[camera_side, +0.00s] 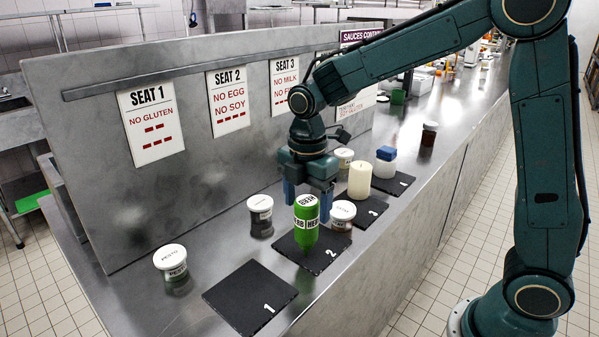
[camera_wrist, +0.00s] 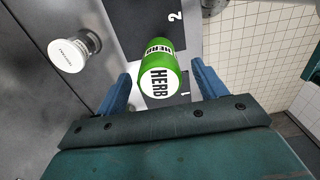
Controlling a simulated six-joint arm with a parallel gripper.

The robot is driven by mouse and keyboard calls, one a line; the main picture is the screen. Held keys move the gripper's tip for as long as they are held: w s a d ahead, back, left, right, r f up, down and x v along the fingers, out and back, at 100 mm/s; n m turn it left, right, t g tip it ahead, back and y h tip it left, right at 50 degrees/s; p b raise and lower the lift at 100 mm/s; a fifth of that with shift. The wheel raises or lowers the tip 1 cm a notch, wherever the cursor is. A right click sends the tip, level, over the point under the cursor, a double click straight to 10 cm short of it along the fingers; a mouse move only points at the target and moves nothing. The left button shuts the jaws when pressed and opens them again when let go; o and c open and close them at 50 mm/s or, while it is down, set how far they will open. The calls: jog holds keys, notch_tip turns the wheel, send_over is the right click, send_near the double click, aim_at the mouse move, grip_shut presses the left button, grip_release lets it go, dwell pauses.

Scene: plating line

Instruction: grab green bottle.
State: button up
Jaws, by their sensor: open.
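The green bottle (camera_side: 305,235) has white bands lettered HERB and a white lettered top, and it narrows toward its lower end. It stands on the black slate marked 2 (camera_side: 322,262). My gripper (camera_side: 307,207) is open at the bottle's upper part, with one blue finger on each side. In the wrist view, the bottle (camera_wrist: 161,58) shows between the spread fingers of my gripper (camera_wrist: 161,76), with gaps on both sides. I cannot tell how far the fingers reach down along the bottle.
A white-lidded jar (camera_side: 342,217) stands close right of the bottle, and another jar (camera_side: 260,218) stands to its left. A cream cylinder (camera_side: 360,181) and a blue-topped container (camera_side: 385,163) stand farther back. The slate marked 1 (camera_side: 245,297) is empty. A sign panel (camera_side: 190,170) runs behind.

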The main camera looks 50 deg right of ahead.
aim_at(306, 229)
jog(key=shift+f, duration=1.6)
jog(key=c, duration=0.8)
